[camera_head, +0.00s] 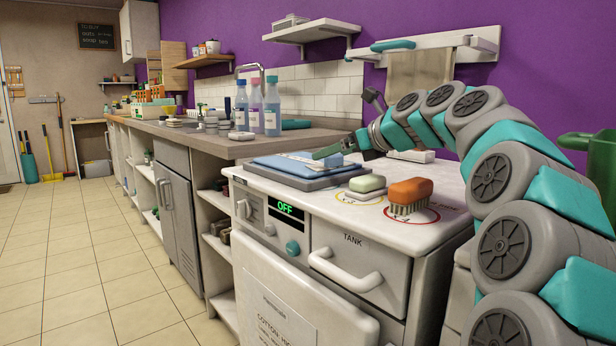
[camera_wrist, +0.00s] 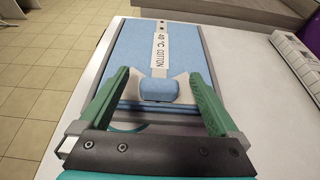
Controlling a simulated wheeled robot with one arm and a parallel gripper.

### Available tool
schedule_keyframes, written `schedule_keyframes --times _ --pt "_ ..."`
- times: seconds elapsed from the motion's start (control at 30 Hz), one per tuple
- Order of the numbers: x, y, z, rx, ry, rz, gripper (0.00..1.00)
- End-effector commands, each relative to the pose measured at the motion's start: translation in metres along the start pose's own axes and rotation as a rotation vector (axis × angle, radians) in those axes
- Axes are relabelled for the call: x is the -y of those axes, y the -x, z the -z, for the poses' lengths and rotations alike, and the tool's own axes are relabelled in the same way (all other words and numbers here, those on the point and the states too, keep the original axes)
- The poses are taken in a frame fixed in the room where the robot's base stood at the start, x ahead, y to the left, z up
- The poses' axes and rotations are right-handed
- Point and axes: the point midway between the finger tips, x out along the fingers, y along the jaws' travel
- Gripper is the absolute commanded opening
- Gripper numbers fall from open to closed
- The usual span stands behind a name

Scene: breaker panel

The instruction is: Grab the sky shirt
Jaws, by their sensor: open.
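The sky-blue folded shirt (camera_head: 274,163) lies flat on a dark grey board (camera_head: 313,184) on top of the white washing machine. In the wrist view the shirt (camera_wrist: 132,52) carries a white strip (camera_wrist: 160,50) reading "40 °C COTTON". My gripper (camera_head: 338,150) is over the right part of the shirt. In the wrist view my gripper (camera_wrist: 156,88) is open, with one green finger on each side of the block. Whether the fingers touch the shirt, I cannot tell.
A green-topped soap bar (camera_head: 367,184) and an orange brush (camera_head: 410,192) are on the machine's top, to the right. Several bottles (camera_head: 256,105) stand on the counter behind. A shelf (camera_head: 440,44) hangs above my arm. The tiled floor at left is clear.

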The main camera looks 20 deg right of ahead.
Motion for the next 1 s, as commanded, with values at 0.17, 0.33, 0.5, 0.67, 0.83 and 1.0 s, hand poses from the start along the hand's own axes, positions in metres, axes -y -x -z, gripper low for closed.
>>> schedule_keyframes --times 0.17,0.33,0.5,0.67,0.83,1.0 --pt "-0.006 -0.018 0.006 -0.004 -0.002 0.001 0.97" --pt "-0.007 -0.019 0.003 -0.003 -0.003 0.002 0.97" --pt "-0.007 -0.019 0.002 -0.002 -0.003 0.003 0.94" --pt "-0.007 -0.019 0.002 -0.002 -0.002 0.003 0.76" --pt "-0.007 -0.019 0.002 -0.002 -0.002 0.003 0.57" --pt "-0.007 -0.019 0.002 -0.002 -0.002 0.003 0.38"
